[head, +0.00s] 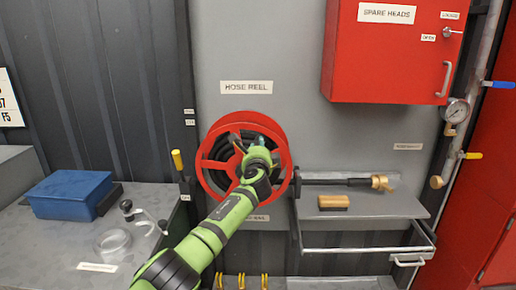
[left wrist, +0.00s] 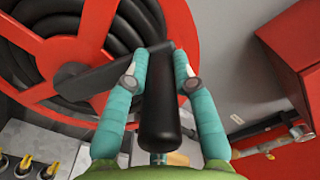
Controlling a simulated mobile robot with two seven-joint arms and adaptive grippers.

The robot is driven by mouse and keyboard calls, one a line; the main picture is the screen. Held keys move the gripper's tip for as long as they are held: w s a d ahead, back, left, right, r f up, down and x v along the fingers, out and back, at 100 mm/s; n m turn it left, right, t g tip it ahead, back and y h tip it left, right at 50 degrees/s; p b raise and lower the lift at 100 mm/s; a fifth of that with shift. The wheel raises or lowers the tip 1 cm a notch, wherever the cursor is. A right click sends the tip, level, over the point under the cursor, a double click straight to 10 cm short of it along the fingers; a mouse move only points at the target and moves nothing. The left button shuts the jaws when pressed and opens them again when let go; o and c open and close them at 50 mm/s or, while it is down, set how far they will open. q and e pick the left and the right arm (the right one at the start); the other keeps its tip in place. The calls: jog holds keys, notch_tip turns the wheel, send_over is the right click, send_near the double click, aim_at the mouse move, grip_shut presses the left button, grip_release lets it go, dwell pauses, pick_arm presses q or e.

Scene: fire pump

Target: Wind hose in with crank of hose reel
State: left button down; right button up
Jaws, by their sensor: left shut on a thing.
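The red hose reel (head: 218,143) is mounted on the grey panel under the "HOSE REEL" label, with black hose wound inside it. In the left wrist view the reel's red rim and spokes (left wrist: 70,42) fill the upper left, with black hose coils (left wrist: 112,25) behind. A dark crank arm (left wrist: 92,80) runs to a black crank handle (left wrist: 160,115). My left gripper (head: 258,150) is in front of the reel and hides part of its hub. In the left wrist view its teal fingers (left wrist: 158,75) are shut on the crank handle, one on each side. My right gripper is not in view.
A red cabinet (head: 385,60) hangs above. A blue box (head: 70,194) stands on the left bench. A yellow-handled lever (head: 177,160) stands left of the reel.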

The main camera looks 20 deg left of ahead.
pick_arm(q)
jog(key=c, duration=1)
grip_release()
jog(key=shift+d, duration=0.15)
jog(key=shift+v, duration=6)
